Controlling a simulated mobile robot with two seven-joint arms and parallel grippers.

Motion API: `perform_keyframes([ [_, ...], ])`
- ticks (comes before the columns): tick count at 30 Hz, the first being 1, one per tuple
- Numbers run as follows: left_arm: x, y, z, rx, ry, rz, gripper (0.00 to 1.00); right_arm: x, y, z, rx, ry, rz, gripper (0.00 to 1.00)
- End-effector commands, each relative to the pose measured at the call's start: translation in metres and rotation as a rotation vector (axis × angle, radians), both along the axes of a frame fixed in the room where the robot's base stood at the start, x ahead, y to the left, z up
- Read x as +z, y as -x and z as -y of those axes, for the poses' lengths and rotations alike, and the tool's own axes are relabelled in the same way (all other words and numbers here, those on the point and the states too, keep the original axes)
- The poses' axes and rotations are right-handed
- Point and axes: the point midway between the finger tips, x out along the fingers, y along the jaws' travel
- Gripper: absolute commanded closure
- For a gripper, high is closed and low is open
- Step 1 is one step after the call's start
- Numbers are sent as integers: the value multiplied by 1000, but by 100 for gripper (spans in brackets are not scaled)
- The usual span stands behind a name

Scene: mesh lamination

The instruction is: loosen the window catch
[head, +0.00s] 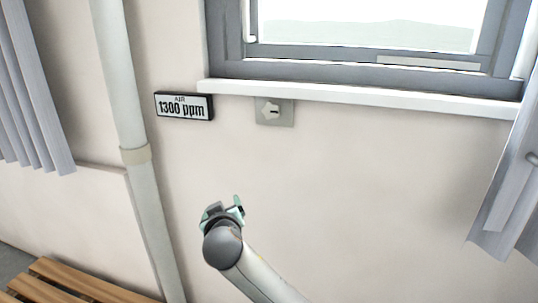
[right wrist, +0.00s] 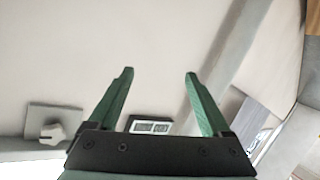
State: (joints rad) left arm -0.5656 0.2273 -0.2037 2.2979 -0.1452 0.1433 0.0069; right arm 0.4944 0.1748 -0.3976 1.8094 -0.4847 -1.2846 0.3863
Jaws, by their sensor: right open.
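A square grey plate (head: 288,120) with a pale knob (head: 271,111) is fixed to the wall just under the window sill; it is the only catch-like part that I can make out. A dark slot or mark shows on the knob. In the right wrist view the knob (right wrist: 53,132) and plate (right wrist: 55,113) are at the lower left, outside my fingers. My right gripper (head: 236,207) is open and empty, lower in the head view than the plate and a little left of it. Its two green fingers (right wrist: 159,73) stand well apart. My left gripper is not in view.
The grey-framed window (head: 350,76) and white sill (head: 360,96) are above the plate. An air display (head: 184,106) reading 1300 ppm hangs left of it. A pipe (head: 140,120) runs down farther left. Curtains (head: 508,180) hang at both sides; a slatted bench (head: 70,283) is at lower left.

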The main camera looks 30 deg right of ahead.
Motion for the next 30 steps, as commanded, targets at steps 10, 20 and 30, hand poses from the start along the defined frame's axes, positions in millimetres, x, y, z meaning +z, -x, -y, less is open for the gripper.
perform_keyframes([
  [10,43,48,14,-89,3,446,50,151,18,50,-404,-37,370,18],
  [20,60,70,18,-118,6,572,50,195,42,68,-533,-90,487,18],
  [30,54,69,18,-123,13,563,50,195,2,116,-534,-88,483,18],
])
